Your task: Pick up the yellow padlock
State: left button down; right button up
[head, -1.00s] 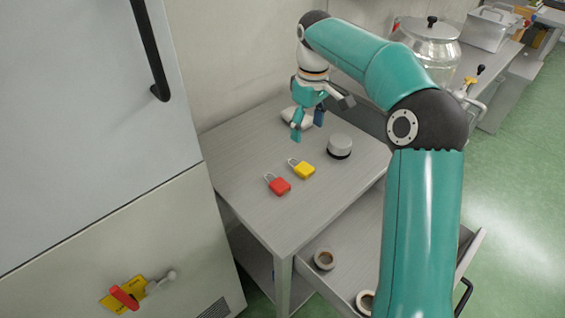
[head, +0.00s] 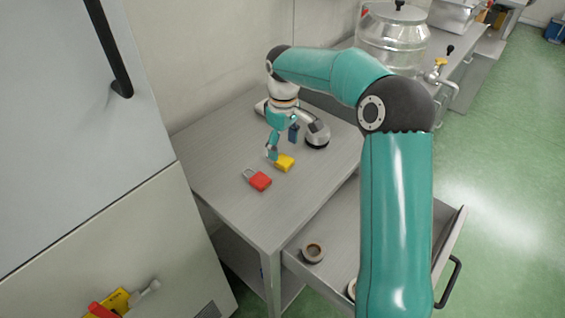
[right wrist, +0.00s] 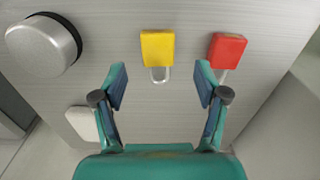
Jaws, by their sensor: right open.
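The yellow padlock (head: 285,163) lies flat on the grey table, beside the red padlock (head: 258,180). My right gripper (head: 282,145) is over the table at the yellow padlock and hides part of it in the head view. In the right wrist view the yellow padlock (right wrist: 158,49) lies ahead of the open fingers of my right gripper (right wrist: 160,82), with its shackle pointing toward the gap between them. My left gripper is not in view.
A grey round object with a black base (head: 317,138) stands close behind the gripper; it is at the upper left in the right wrist view (right wrist: 40,45). The table (head: 240,214) is clear toward its front. An open drawer (head: 333,235) holds tape rolls. A tall cabinet (head: 75,150) stands at left.

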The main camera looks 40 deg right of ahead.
aim_at(283, 159)
jog(key=f, duration=0.5)
jog(key=shift+w+d+p, duration=0.1)
jog(key=shift+w+p, duration=0.1)
jog(key=shift+p, duration=0.1)
jog(key=shift+c, duration=0.2)
jog(key=c, duration=1.3)
jog(key=shift+r, duration=0.15)
